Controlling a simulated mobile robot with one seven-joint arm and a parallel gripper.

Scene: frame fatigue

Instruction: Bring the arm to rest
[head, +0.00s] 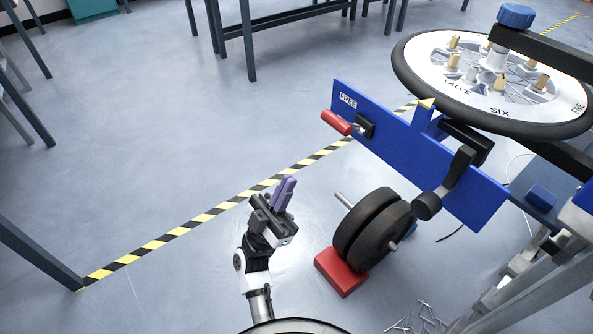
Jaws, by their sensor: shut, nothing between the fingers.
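My gripper (286,190) is in the lower middle of the head view. Its purple fingers are together and point up, with nothing between them. My arm rises from the bottom edge, with open floor around it. The gripper is apart from the blue panel (400,140) to its right, and left of the dark rollers (375,232).
A wheel (490,82) lies flat on the stand at upper right. A red handle (336,122) juts from the blue panel. A red block (341,271) sits under the rollers. Several small metal pieces (420,318) lie at bottom right. Striped tape (205,217) crosses clear floor at left.

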